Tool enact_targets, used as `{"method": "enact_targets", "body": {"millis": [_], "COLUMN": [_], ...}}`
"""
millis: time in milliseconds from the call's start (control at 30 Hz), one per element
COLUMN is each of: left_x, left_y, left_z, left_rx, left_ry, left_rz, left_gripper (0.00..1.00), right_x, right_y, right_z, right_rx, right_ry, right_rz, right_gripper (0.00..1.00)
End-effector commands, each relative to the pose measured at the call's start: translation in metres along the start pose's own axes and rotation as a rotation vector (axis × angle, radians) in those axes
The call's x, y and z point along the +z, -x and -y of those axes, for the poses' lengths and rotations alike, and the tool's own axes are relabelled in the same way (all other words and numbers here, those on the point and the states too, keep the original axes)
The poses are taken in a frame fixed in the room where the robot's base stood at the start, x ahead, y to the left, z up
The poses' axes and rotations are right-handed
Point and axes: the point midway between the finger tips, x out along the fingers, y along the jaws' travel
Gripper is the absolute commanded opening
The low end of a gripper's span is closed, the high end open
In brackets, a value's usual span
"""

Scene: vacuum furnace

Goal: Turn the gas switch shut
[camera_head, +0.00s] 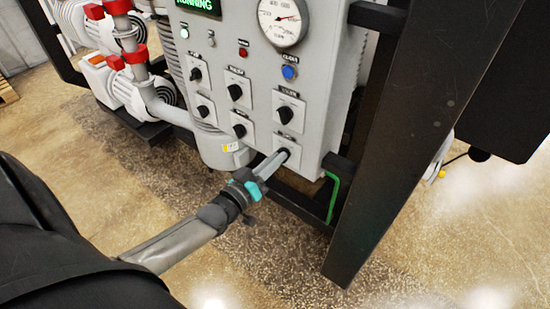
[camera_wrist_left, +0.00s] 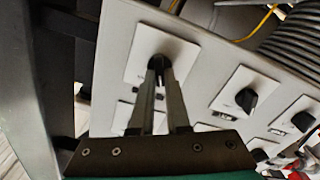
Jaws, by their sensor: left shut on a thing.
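The grey control panel (camera_head: 248,72) carries several black rotary switches on white plates, with small labels too small to read. My left gripper (camera_head: 277,159) reaches the lower right switch (camera_head: 289,143) of the panel, and its fingers are shut on that switch's knob. In the left wrist view the two fingers (camera_wrist_left: 164,80) close around the black knob (camera_wrist_left: 159,66) on its white plate (camera_wrist_left: 185,55). The fingers hide part of the knob, so its exact angle is hard to tell. My right gripper is not in view.
Other switches, such as the one above (camera_head: 286,115), sit close by. A round gauge (camera_head: 283,20), a blue button (camera_head: 289,72) and a green lit display (camera_head: 200,5) are higher up. A dark frame post (camera_head: 400,125) stands right of the panel. The floor in front is clear.

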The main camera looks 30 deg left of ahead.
Motion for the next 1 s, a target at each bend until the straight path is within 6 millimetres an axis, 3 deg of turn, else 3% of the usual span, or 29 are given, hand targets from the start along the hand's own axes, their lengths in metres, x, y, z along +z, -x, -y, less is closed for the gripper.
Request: {"method": "enact_targets", "body": {"millis": [733,767,1000], "left_x": [0.0003,0.0003,0.0002], "left_y": [0.0,0.0,0.0], "left_z": [0.0004,0.0004,0.0004], "left_rx": [0.0,0.0,0.0], "left_ry": [0.091,0.091,0.089], "left_rz": [0.0,0.0,0.0], "left_gripper": [0.0,0.16,0.43], "right_x": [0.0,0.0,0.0], "right_y": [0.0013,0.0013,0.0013], "right_z": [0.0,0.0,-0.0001], "right_rx": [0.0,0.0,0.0], "right_ry": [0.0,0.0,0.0], "right_rz": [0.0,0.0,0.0], "right_gripper": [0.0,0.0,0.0]}}
